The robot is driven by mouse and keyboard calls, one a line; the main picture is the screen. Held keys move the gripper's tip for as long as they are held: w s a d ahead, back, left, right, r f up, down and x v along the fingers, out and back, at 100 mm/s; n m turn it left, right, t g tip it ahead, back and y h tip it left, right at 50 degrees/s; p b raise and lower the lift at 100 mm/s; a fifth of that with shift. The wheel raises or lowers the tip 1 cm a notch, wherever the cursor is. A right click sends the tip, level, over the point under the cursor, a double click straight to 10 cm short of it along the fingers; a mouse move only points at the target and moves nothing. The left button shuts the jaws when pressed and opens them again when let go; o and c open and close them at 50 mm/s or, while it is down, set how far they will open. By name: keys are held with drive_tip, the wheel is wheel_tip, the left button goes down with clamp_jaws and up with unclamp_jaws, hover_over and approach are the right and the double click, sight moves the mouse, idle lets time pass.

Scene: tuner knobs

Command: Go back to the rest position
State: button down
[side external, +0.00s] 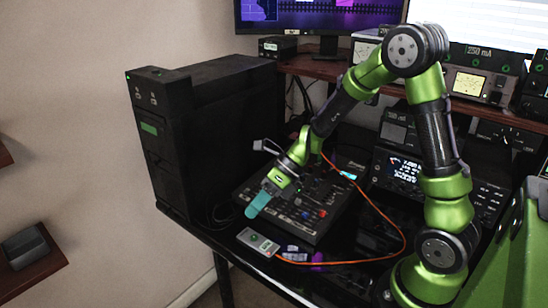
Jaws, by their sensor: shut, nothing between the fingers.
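My gripper (258,205) is at the end of my green and black arm, with teal fingers pointing down and to the left. The fingers are shut with nothing between them. They appear over the left front part of a dark mixer-like panel (309,226) with several small knobs, a red one and a blue one among them. I cannot tell whether the fingertips touch the panel. Part of the panel is hidden behind my gripper.
A black computer tower (208,135) stands left of the panel. A small grey box (258,242) lies in front, with an orange cable (385,220) curving right. A radio unit (403,172) and meters (467,84) stand behind my arm.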

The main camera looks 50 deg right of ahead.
drive_tip(key=shift+s+d+f+n, duration=0.1)
drive_tip(key=shift+s+f+n, duration=0.2)
drive_tip(key=shift+n, duration=0.6)
drive_tip(key=s+r+n+t+h, duration=0.1)
drive_tip(key=s+r+n+h, duration=0.2)
drive_tip(key=s+r+n, duration=0.4)
drive_tip(key=s+d+r+n+t+h, duration=0.1)
drive_tip(key=s+r+n, duration=0.6)
drive_tip(key=n, duration=1.2)
drive_tip(key=shift+r+t+h, duration=0.7)
drive_tip(key=shift+r+h, duration=0.25)
drive_tip(key=shift+h, duration=0.25)
